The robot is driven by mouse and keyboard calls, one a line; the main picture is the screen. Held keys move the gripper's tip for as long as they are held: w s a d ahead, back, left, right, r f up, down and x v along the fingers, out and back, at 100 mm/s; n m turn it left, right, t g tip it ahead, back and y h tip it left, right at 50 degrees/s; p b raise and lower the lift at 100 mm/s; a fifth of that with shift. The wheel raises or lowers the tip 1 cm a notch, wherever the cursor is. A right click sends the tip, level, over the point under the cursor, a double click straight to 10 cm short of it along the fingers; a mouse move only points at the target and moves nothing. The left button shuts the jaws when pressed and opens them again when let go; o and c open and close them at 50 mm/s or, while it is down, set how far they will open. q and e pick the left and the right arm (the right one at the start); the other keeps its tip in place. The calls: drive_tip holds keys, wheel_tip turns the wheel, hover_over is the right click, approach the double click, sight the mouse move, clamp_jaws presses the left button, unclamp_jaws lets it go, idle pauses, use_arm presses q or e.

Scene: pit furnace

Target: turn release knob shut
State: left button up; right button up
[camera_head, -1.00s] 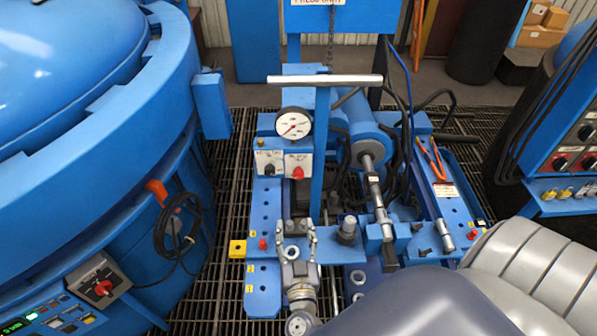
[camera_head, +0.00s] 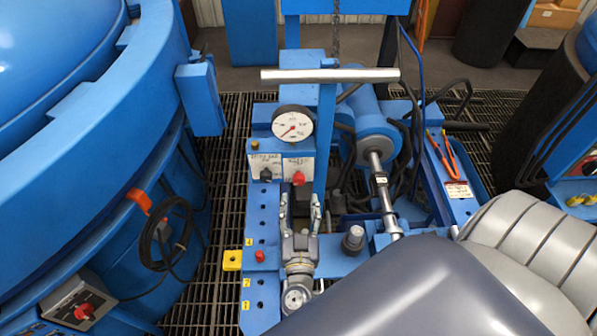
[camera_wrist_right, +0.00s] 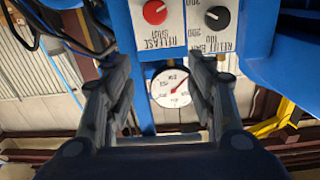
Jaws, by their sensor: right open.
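The release knob (camera_head: 298,178) is a small red knob on a white plate under the pressure gauge (camera_head: 293,125). In the right wrist view the red knob (camera_wrist_right: 155,12) is at the top, by "RELEASE SHUT" lettering. A black knob (camera_head: 266,174) on the relief plate is beside it; it also shows in the wrist view (camera_wrist_right: 217,17). My right gripper (camera_head: 300,206) is open and empty, its fingers pointing toward the red knob from just below it in the head view. In the wrist view the open fingers (camera_wrist_right: 162,70) frame the gauge (camera_wrist_right: 171,87). My left gripper is out of view.
A blue cylinder with a steel rod (camera_head: 380,185) lies to the right. A large blue furnace vessel (camera_head: 70,150) fills the left side. Metal grating is underfoot.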

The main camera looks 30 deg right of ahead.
drive_tip(key=b, duration=0.4)
approach(299, 183)
drive_tip(key=s+r, duration=0.1)
drive_tip(key=x, duration=0.6)
drive_tip(key=f+x, duration=0.1)
drive_tip(key=x, duration=0.3)
drive_tip(key=shift+w+a, duration=0.2)
drive_tip(key=shift+w, duration=0.05)
drive_tip(key=c, duration=1.1)
